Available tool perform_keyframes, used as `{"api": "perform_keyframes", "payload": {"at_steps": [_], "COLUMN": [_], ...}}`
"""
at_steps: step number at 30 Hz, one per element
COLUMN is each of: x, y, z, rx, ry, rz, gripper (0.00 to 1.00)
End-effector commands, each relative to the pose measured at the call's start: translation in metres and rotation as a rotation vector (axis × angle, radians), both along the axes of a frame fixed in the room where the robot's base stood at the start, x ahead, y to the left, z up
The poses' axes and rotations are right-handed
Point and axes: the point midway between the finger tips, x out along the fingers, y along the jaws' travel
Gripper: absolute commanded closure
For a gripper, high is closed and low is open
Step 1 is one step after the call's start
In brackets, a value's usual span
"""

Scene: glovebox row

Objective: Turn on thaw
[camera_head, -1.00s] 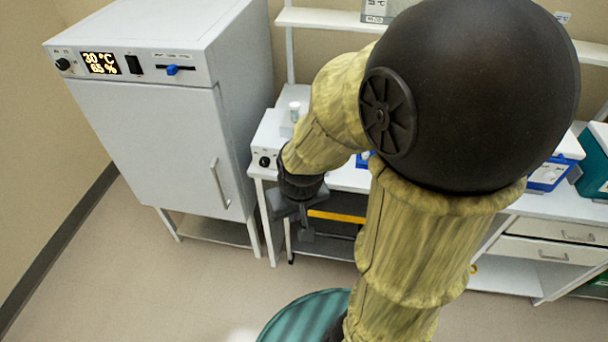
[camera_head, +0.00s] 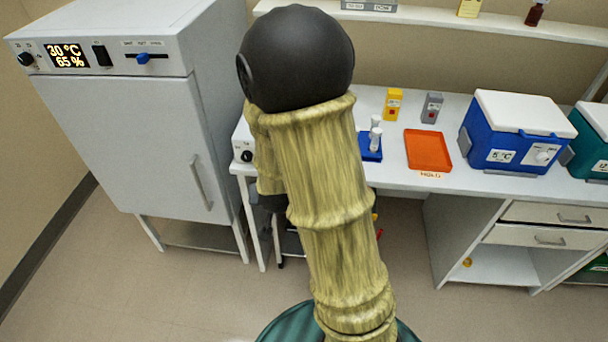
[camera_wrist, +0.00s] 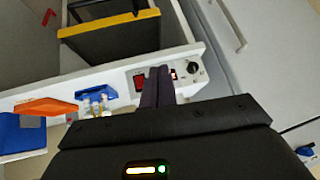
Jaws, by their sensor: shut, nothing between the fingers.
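A white device with a front panel (camera_wrist: 182,83) stands at the bench's left end. In the wrist view its panel has a red rocker switch (camera_wrist: 140,82), a red display partly hidden by my fingers, and a black knob (camera_wrist: 193,68). I cannot read a thaw label on it. In the head view only its left part with the black knob (camera_head: 246,156) shows beside my arm. My gripper (camera_wrist: 160,72) is shut and empty, its fingertips over the panel between the switch and the knob. I cannot tell whether they touch it. My arm hides the gripper in the head view.
A tall white incubator (camera_head: 130,140) reading 30 °C and 65 % stands close on the left. On the bench are a blue tube rack (camera_head: 371,152), an orange tray (camera_head: 428,150) and a blue cooler (camera_head: 512,130). A yellow-edged dark bin (camera_wrist: 110,38) sits below the bench.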

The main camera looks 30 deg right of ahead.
Motion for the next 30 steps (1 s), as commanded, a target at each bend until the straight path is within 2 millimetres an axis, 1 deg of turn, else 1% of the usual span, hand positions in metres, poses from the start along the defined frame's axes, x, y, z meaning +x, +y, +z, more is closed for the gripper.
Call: {"api": "perform_keyframes", "payload": {"at_steps": [1,3,7,12,15,19,24,30], "x": [0.008,0.019,0.033,0.041,0.042,0.038,0.032,0.031], "y": [-0.007,-0.019,-0.043,-0.071,-0.082,-0.092,-0.092,-0.086], "z": [-0.027,-0.045,-0.074,-0.102,-0.114,-0.123,-0.124,-0.118], "rx": [-0.017,-0.047,-0.124,-0.260,-0.353,-0.482,-0.604,-0.633], "ry": [-0.041,-0.113,-0.253,-0.447,-0.567,-0.724,-0.874,-0.924], "rz": [-0.044,-0.106,-0.207,-0.293,-0.315,-0.310,-0.270,-0.245], "gripper": [1.00,1.00,1.00,1.00,1.00,1.00,1.00,1.00]}}
